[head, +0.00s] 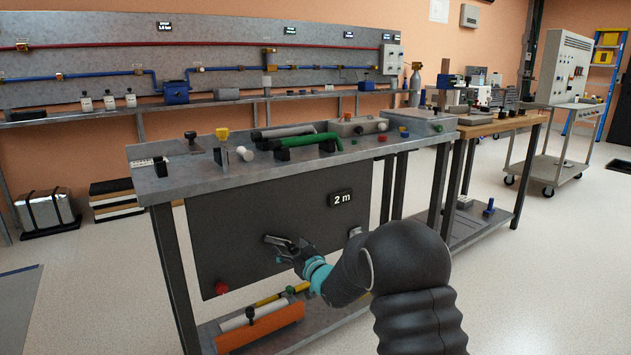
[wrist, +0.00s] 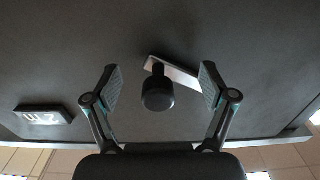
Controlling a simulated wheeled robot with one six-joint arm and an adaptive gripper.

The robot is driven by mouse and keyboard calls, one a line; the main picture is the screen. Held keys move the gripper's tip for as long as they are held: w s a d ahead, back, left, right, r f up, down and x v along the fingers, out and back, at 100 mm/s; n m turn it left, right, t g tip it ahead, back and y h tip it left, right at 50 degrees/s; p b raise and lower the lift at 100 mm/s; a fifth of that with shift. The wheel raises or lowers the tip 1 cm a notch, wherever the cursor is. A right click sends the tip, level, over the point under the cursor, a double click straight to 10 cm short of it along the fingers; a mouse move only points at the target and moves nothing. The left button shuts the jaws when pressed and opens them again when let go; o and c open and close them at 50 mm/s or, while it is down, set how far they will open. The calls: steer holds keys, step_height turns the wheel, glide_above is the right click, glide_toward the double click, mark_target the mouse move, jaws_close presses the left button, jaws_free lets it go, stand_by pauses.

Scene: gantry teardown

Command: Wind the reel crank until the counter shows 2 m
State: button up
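The counter (head: 342,199) on the dark panel (head: 230,225) under the bench reads "2 m". It also shows upside down at the left of the wrist view (wrist: 43,115). In the wrist view the crank has a light metal arm (wrist: 182,73) and a black knob (wrist: 158,94) that points toward the camera. My gripper (wrist: 160,84) is open, with one finger on each side of the knob and a visible gap on both sides. In the head view my gripper (head: 283,246) is in front of the lower middle of the panel, and the crank is hard to make out there.
A red knob (head: 221,288) sits low on the panel. The bench top (head: 180,180) above carries green and grey handles and other fittings. Open floor (head: 530,260) lies to the right.

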steer(key=shift+o, duration=0.3)
steer(key=shift+s+d, duration=0.1)
steer(key=shift+s+d+f, duration=0.1)
steer(key=shift+s+d, duration=0.1)
steer(key=shift+s, duration=0.05)
steer(key=b+v, duration=0.2)
steer(key=v, duration=0.5)
steer(key=shift+s+b, duration=0.1)
steer(key=shift+b, duration=0.25)
